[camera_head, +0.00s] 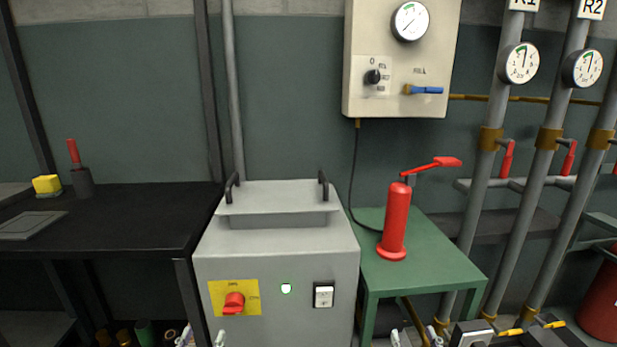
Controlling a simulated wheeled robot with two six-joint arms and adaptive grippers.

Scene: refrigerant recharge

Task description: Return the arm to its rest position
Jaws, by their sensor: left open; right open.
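My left gripper (203,338) shows only as two pale fingertips at the bottom edge, in front of the grey machine's lower left corner. The tips are apart with nothing between them. My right gripper (416,340) also shows only as fingertips at the bottom edge, below the green table. Its tips are apart and nothing is seen between them. The rest of both arms is out of view. The grey machine (276,262) has two black handles, a red rotary switch (234,302) on a yellow plate, a lit green lamp (286,288) and a rocker switch (324,295).
A red hand pump (395,222) stands on the green table (440,262). A cream panel (398,95) with a gauge, a knob and a blue-handled valve hangs above. Pipes (492,185) with gauges and red-handled valves stand right. A black bench (130,222) is left.

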